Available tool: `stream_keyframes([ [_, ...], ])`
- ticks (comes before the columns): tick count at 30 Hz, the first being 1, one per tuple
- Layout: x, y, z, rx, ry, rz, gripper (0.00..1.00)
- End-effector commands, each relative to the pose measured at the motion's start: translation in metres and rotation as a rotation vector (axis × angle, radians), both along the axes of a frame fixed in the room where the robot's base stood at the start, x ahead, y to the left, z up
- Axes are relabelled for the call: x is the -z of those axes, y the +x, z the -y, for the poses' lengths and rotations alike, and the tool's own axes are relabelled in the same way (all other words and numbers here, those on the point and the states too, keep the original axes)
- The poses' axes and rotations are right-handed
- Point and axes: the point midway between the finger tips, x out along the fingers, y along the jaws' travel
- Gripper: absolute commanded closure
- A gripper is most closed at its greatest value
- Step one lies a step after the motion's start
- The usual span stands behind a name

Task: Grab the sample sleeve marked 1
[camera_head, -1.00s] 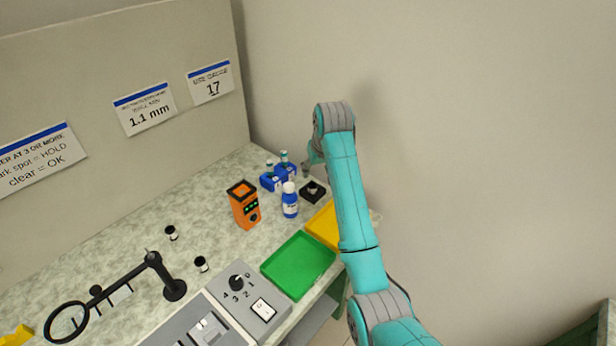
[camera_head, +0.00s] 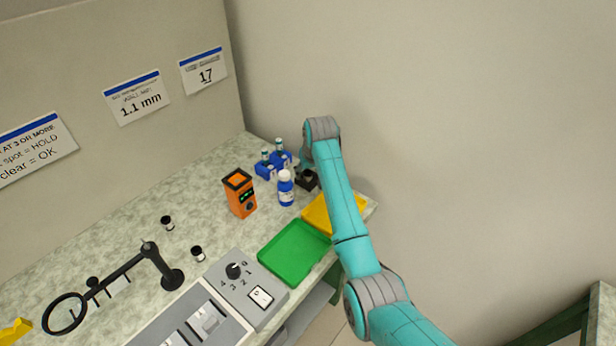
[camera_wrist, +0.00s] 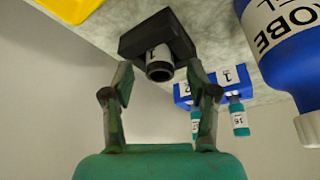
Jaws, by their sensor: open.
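A sample sleeve (camera_wrist: 160,61), with a white label and dark open end, sits in a square black block (camera_wrist: 142,38) in the wrist view. Its label seems to carry a 1, read only with difficulty. My gripper (camera_wrist: 159,76) is open, its two fingers on either side of the sleeve's line, with no clear contact. In the head view the black block (camera_head: 306,181) is partly covered by my arm, and the fingertips are hidden. Two other small black-and-white sleeves (camera_head: 167,222) (camera_head: 198,254) stand on the bench, their marks unreadable.
A blue-and-white bottle (camera_head: 286,190) stands close to the black block. Blue holders (camera_head: 266,170) with teal vials are behind it; they also show in the wrist view (camera_wrist: 183,91). An orange device (camera_head: 240,195), yellow tray (camera_head: 318,214) and green tray (camera_head: 270,262) are nearby.

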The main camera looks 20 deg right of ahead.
Motion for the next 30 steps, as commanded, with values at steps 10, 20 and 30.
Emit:
stream_keyframes([
  [10,0.002,0.001,0.000,0.000,0.000,0.001,0.61],
  [20,0.002,0.001,0.000,0.000,0.000,0.001,0.86],
  [30,-0.024,0.002,0.000,0.000,0.000,0.003,0.86],
])
